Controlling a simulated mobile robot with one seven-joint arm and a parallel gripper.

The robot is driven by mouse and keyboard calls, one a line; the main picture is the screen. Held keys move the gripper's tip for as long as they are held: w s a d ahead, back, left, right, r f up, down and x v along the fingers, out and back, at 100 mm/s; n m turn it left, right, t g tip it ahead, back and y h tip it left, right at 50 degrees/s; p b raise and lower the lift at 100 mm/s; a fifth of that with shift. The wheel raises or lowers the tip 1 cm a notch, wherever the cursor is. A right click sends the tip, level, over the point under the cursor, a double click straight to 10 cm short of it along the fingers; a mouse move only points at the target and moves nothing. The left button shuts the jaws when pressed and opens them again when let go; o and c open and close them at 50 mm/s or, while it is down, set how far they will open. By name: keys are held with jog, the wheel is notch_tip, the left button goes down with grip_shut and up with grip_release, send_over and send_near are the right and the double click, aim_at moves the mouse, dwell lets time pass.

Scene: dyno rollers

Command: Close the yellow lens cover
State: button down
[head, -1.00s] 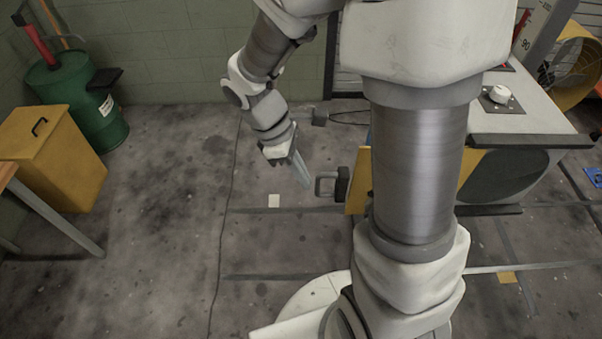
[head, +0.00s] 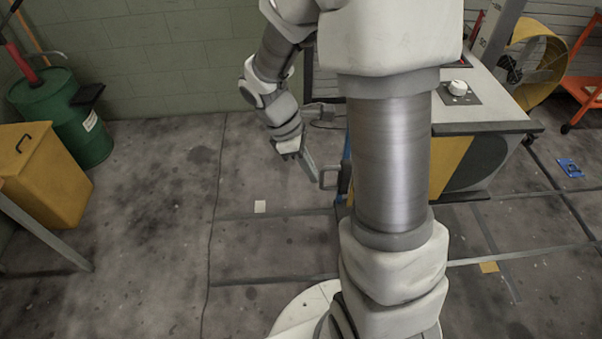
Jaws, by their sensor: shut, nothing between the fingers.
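A yellow panel (head: 449,166) shows on the side of the grey-topped cabinet, just right of my arm. I take it for part of the lens cover, but my arm hides much of it and I cannot tell how far it stands open. A dark handle (head: 328,179) sticks out to the left from behind my arm, beside a thin blue edge (head: 346,172). My gripper (head: 314,170) points down and right, shut and empty. Its fingertips are right by the left side of the handle; I cannot tell whether they touch.
A yellow bin (head: 45,180) and a green drum (head: 75,115) stand at the left, with a table edge (head: 45,230) in front. The cabinet top (head: 490,100) carries a white knob (head: 458,88). A yellow fan (head: 540,60) stands behind.

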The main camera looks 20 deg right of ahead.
jog(key=s+d+p, duration=0.1)
jog(key=s+d, duration=0.1)
jog(key=d, duration=0.5)
jog(key=s+d+p, duration=0.1)
jog(key=s+d, duration=0.1)
jog(key=d, duration=0.5)
jog(key=shift+s+d, duration=0.35)
jog(key=shift+s, duration=0.05)
jog(key=w+a+r+p, duration=0.2)
jog(key=w+a+r, duration=0.2)
jog(key=a+r, duration=0.45)
jog(key=s+a+r+m+t+y, duration=0.3)
jog(key=s+a+r+m+t, duration=0.4)
jog(key=s+a+r+m, duration=0.4)
jog(key=shift+a+r+m+t+y, duration=0.4)
jog(key=shift+a+r+m, duration=0.2)
jog(key=shift+a+r, duration=1)
jog(key=shift+w+d+r, duration=0.1)
jog(key=shift+d, duration=0.1)
